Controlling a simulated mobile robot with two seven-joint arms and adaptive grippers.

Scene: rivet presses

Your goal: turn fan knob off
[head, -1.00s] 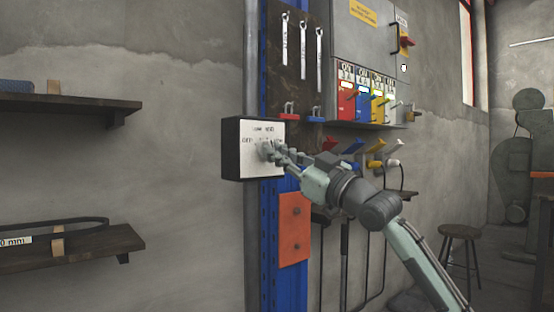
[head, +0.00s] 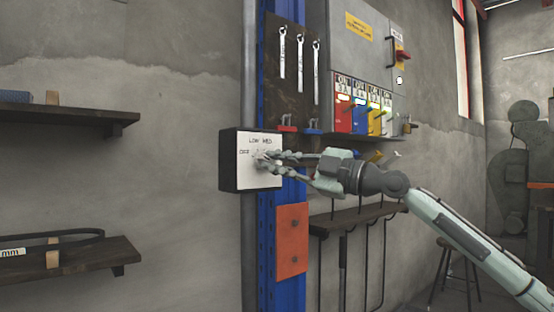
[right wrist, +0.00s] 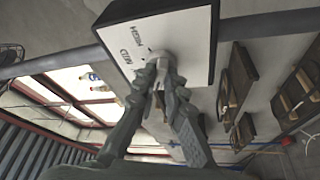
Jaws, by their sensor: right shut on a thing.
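The fan control box (head: 233,172) is a black case with a white face, fixed beside the blue post. Its face carries lettering that reads LOW and MED along the top, with a small label at the left. The pale grey knob (right wrist: 160,57) shows between my fingertips in the right wrist view. My right gripper (head: 268,159) reaches the face from the right and is shut on the knob, and it also shows in the right wrist view (right wrist: 160,78). The fingers hide most of the knob, so its pointer cannot be read. My left gripper is not in view.
Wrenches (head: 299,58) hang on a dark board above the box. A grey electrical cabinet (head: 357,50) with coloured switches stands to the right. An orange plate (head: 292,240) is on the post below. Wooden shelves (head: 85,258) are at the left, with bare wall between.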

